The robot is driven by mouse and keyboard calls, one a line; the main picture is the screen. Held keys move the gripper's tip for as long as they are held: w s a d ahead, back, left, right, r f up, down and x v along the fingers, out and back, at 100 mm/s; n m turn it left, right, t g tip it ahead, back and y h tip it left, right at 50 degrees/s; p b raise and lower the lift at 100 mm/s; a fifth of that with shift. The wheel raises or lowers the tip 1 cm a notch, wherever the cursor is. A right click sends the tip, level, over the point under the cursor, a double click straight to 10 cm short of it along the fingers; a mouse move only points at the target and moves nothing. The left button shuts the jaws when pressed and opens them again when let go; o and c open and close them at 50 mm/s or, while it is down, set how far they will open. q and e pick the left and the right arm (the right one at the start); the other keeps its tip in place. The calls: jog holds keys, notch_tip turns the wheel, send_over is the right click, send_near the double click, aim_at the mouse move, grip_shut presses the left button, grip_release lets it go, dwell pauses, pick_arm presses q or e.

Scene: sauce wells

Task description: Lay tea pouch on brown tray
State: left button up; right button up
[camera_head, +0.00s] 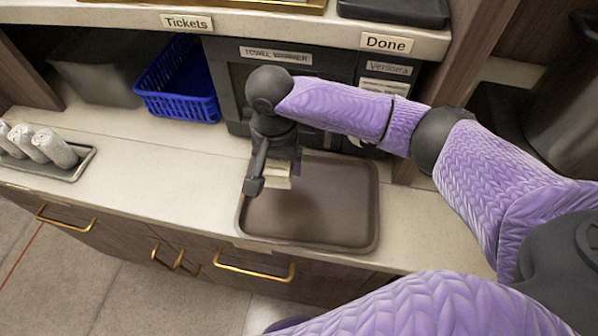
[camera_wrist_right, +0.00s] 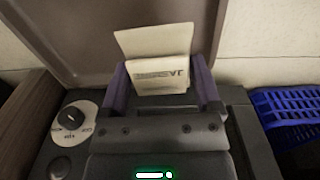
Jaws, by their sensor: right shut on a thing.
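The tea pouch (camera_head: 277,178) is a small cream packet held in my right gripper (camera_head: 270,182), above the left part of the brown tray. In the right wrist view the pouch (camera_wrist_right: 153,45) stands between the two purple-sided fingers of my right gripper (camera_wrist_right: 160,88), with dark lettering on its face. The brown tray (camera_head: 345,205) is a shallow rounded rectangle on the counter, and its inside looks empty. The tray (camera_wrist_right: 75,25) also fills the upper part of the right wrist view. My left gripper is not in view.
A dark towel warmer (camera_head: 236,75) stands behind the tray under the shelf. A blue basket (camera_head: 178,95) is to its left. A small tray of rolled white towels (camera_head: 60,150) sits at far left. The counter (camera_head: 160,165) between is clear.

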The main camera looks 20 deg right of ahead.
aim_at(277, 165)
notch_tip(277, 165, down, 7)
jog(key=shift+s+a+b, duration=0.1)
jog(key=shift+b, duration=1.05)
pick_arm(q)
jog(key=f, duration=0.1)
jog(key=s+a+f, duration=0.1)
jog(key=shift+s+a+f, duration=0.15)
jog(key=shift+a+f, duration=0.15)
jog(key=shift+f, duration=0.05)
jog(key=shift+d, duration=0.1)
pick_arm(e)
jog(key=o, duration=1)
jog(key=shift+f, duration=0.1)
jog(key=shift+o, duration=0.2)
notch_tip(277, 165, up, 12)
jog(key=p, duration=0.4)
jog(key=shift+f, duration=0.2)
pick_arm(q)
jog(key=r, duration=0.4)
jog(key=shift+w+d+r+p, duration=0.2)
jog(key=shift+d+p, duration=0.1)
pick_arm(e)
jog(key=shift+r, duration=0.4)
